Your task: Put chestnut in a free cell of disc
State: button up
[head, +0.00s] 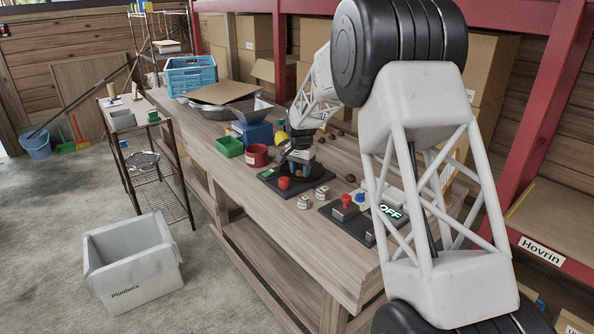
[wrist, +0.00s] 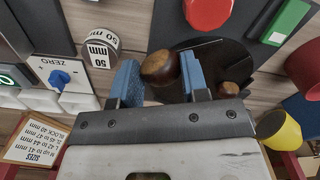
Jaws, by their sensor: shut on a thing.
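My gripper (wrist: 161,80) has its two blue fingers on either side of a brown chestnut (wrist: 158,67) in the wrist view, shut on it. The dark round disc (wrist: 206,46) lies below and beyond the fingers, partly hidden by the right finger and the held chestnut. In the head view my gripper (head: 301,170) is low over the dark board with the red button; the disc is mostly hidden there.
A red button (head: 283,183) stands on the board's near side. A red mug (head: 257,155) and green bin (head: 229,146) stand left. Loose chestnuts (head: 350,178) lie on the bench behind.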

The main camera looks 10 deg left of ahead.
jog(key=shift+w+a+f, duration=0.1)
jog(key=shift+w+a, duration=0.25)
jog(key=shift+w, duration=0.75)
jog(key=shift+w+a+f, duration=0.1)
jog(key=shift+w+a, duration=0.2)
jog(key=shift+w, duration=0.85)
jog(key=shift+w+a+f, duration=0.1)
jog(key=shift+w+a, duration=0.25)
jog(key=shift+w, duration=0.75)
jog(key=shift+f, duration=1.75)
jog(key=shift+f, duration=0.1)
jog(key=o, duration=0.9)
notch_tip(320, 180, up, 12)
jog(key=shift+s, duration=0.15)
